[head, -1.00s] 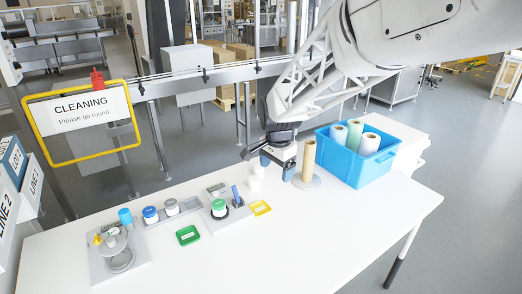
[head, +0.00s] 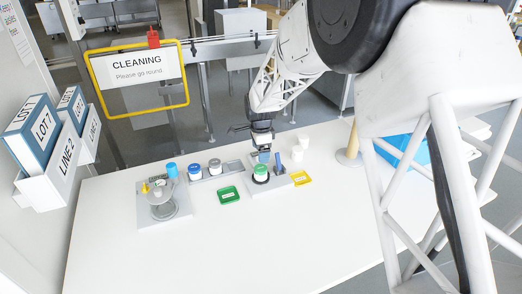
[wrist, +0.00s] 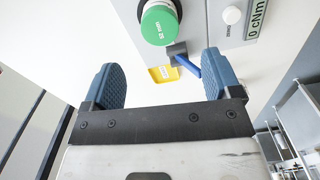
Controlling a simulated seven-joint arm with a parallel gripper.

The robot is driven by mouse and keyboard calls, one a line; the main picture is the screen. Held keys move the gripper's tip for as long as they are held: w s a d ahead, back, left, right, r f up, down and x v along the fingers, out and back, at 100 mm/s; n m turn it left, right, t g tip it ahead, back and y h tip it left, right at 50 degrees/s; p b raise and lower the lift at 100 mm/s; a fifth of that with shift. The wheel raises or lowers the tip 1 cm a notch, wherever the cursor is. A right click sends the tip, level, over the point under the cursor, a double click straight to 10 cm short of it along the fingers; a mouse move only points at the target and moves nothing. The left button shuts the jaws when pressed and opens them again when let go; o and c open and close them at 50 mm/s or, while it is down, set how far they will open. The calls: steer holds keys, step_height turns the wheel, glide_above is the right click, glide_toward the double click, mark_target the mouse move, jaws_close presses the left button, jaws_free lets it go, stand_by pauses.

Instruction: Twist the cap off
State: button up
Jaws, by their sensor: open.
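A white jar with a green cap (head: 260,169) stands upright in a dark ring on a grey fixture. In the wrist view the green cap (wrist: 159,24) sits at the top, beyond the fingertips and above the gap between them. My gripper (head: 262,155) is just above and behind this jar in the head view. A blue lever (wrist: 187,65) stands beside the jar.
A display reading "0 cNm" (wrist: 256,18) is on the fixture. Blue-capped (head: 195,170) and grey-capped (head: 215,165) jars stand left. A turntable-like device (head: 161,206) is further left. The front table is clear.

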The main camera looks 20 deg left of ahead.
mark_target(261, 167)
steer(key=shift+f, duration=0.1)
stand_by(0.3)
steer(key=shift+f, duration=3.8)
steer(key=c, duration=1)
steer(key=shift+n, duration=0.3)
steer(key=n, duration=0.4)
steer(key=shift+n, duration=0.6)
